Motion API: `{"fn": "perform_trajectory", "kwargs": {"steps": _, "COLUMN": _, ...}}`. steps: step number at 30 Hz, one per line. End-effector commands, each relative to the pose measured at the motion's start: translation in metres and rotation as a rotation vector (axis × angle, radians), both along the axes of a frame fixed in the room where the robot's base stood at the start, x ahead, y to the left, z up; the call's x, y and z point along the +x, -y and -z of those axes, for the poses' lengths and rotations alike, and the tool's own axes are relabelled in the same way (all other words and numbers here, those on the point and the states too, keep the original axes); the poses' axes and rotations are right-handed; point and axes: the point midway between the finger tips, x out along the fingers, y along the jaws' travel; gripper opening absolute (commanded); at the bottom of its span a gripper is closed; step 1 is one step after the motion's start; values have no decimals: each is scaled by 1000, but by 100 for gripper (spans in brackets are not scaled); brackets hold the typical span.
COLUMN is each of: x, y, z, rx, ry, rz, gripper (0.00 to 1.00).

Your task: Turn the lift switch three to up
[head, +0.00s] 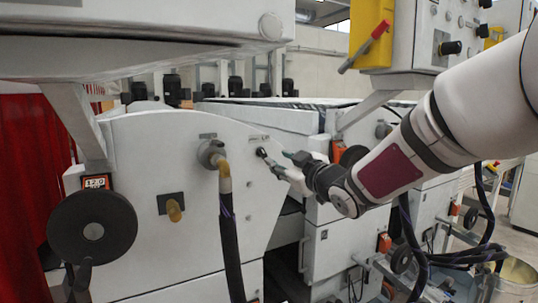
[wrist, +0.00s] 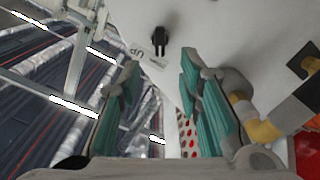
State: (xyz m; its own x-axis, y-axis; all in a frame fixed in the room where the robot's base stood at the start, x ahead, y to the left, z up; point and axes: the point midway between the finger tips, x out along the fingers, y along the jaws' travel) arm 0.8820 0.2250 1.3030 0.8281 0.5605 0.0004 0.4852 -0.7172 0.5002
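The lift switch is a small black knob (head: 261,153) on the white machine panel, below a small label. In the wrist view the black switch (wrist: 160,38) is ahead of and between the fingers, with a label reading "Up" (wrist: 136,50) beside it. My gripper (head: 283,164) is close to the switch, on its right in the head view. In the wrist view my gripper (wrist: 157,70) has its two teal fingers apart with nothing between them. I see a gap between the fingertips and the switch. The switch's exact angle is hard to tell.
A yellow pipe fitting with a dark hose (head: 226,200) hangs left of the switch. A black handwheel (head: 92,228) and a brass knob (head: 174,208) are farther left. A yellow-and-white control box (head: 405,35) is above my arm. Cables hang at the lower right.

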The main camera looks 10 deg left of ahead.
Motion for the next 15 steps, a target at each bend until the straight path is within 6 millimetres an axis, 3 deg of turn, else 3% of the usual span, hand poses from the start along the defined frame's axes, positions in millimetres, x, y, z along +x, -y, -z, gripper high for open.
{"fn": "perform_trajectory", "kwargs": {"steps": 9, "x": 49, "y": -34, "z": 0, "rx": 1, "ry": -1, "rz": -1, "gripper": 32}}
{"fn": "perform_trajectory", "kwargs": {"steps": 15, "x": 65, "y": -45, "z": 0, "rx": 1, "ry": -1, "rz": 0, "gripper": 32}}
